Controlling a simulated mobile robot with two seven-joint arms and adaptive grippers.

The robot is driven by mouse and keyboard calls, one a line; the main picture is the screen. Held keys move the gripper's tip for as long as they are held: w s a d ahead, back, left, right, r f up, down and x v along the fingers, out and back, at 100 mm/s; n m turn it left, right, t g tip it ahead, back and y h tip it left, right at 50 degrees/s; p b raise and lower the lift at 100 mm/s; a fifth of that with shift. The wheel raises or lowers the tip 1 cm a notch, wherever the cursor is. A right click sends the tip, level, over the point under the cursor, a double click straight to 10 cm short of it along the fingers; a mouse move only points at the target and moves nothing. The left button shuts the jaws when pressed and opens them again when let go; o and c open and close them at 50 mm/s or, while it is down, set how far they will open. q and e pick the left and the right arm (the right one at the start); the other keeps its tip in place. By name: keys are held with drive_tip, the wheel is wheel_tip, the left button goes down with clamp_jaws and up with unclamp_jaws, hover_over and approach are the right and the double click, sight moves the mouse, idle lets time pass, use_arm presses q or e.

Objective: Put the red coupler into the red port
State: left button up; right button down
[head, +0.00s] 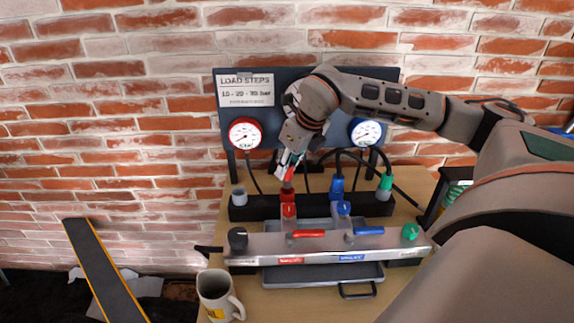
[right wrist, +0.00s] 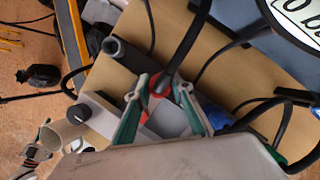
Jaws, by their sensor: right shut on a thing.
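My right gripper (head: 290,166) reaches down from above and is shut on the red coupler (head: 287,191). In the right wrist view the green-padded fingers (right wrist: 160,108) stand on both sides of the red coupler (right wrist: 158,84), and a black hose rises from it. The coupler is upright over the black holder bar (head: 262,212); I cannot tell whether it still sits in its slot. The red port (head: 289,210) is on the grey manifold (head: 262,246), just in front of the coupler. My left gripper is not in view.
A blue coupler (head: 337,188) and a green coupler (head: 385,185) stand to the right in the bar. A red lever (head: 309,233) and a blue lever (head: 369,230) lie on the manifold. A mug (head: 217,296) stands front left. Gauges hang on the panel behind.

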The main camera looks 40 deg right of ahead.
sight(289, 178)
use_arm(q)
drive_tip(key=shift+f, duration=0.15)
use_arm(e)
drive_tip(key=shift+f, duration=0.15)
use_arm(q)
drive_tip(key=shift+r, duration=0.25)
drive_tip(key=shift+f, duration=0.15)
use_arm(e)
drive_tip(key=shift+f, duration=0.2)
idle(0.5)
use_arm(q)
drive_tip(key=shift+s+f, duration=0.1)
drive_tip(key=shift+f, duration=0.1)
use_arm(e)
drive_tip(key=shift+f, duration=0.3)
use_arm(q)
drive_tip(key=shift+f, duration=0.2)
use_arm(e)
drive_tip(key=shift+f, duration=0.35)
use_arm(q)
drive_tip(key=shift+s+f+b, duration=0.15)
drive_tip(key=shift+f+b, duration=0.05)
drive_tip(key=shift+b, duration=0.25)
use_arm(e)
drive_tip(key=shift+f, duration=0.35)
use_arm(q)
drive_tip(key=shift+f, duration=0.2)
use_arm(e)
drive_tip(key=shift+f, duration=0.25)
